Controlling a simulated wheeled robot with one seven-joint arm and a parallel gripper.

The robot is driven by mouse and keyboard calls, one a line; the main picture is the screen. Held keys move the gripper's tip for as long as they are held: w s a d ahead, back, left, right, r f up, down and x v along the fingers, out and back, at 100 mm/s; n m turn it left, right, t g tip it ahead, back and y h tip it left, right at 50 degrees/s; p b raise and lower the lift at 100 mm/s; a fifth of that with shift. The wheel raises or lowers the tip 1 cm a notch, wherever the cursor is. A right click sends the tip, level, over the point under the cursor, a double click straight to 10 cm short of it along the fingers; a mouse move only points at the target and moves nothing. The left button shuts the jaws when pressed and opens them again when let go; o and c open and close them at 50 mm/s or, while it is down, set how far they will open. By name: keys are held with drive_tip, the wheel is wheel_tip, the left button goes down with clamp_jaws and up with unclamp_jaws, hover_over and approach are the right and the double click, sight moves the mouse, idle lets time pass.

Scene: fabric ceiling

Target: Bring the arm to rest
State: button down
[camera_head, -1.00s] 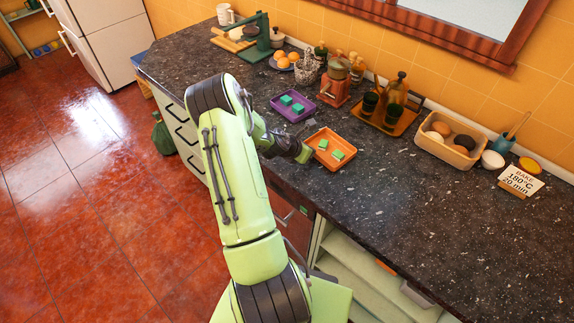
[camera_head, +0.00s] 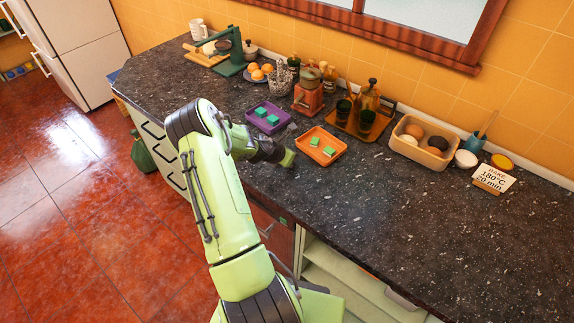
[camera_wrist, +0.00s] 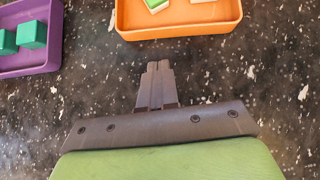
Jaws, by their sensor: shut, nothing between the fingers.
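My gripper (camera_wrist: 158,70) is shut and empty, its fingers pressed together in the wrist view. It is over the dark speckled counter (camera_head: 400,220), in front of the orange tray (camera_wrist: 180,34). In the head view my green arm reaches over the counter's front edge, bent at the elbow, and the end of the arm (camera_head: 287,158) is left of the orange tray (camera_head: 318,158). The fingertips cannot be made out there.
Green cubes (camera_head: 329,151) lie in the orange tray. Teal cubes lie in the purple tray (camera_head: 262,127) beside it. The counter's front right is clear.

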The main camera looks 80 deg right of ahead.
drive_tip(key=shift+a+r, duration=1.15)
drive_tip(key=shift+a, duration=0.1)
drive_tip(key=w+a+r+m+t+y, duration=0.1)
drive_tip(key=w+a+r+m+t, duration=0.15)
drive_tip(key=w+a+r, duration=0.5)
drive_tip(key=w+a+r+m+t+y, duration=0.25)
drive_tip(key=w+a+r, duration=0.25)
drive_tip(key=a, duration=0.6)
drive_tip(key=w+a+r+m+t+y, duration=0.1)
drive_tip(key=w+a+r+m+t, duration=0.15)
drive_tip(key=w+a+r, duration=0.6)
drive_tip(key=s+a+r+m+y, duration=0.1)
drive_tip(key=s+a+r, duration=0.1)
drive_tip(key=s+a, duration=0.2)
drive_tip(key=s+a+r+m+t+y, duration=0.1)
drive_tip(key=s+a, duration=0.3)
drive_tip(key=a, duration=0.7)
drive_tip(key=s+a+r+m+t+y, duration=0.1)
drive_tip(key=s+a+r+m, duration=0.1)
drive_tip(key=s+a, duration=0.3)
drive_tip(key=a+m, duration=0.1)
drive_tip(key=a, duration=0.2)
drive_tip(key=shift+r, duration=0.3)
drive_tip(key=shift+y, duration=0.25)
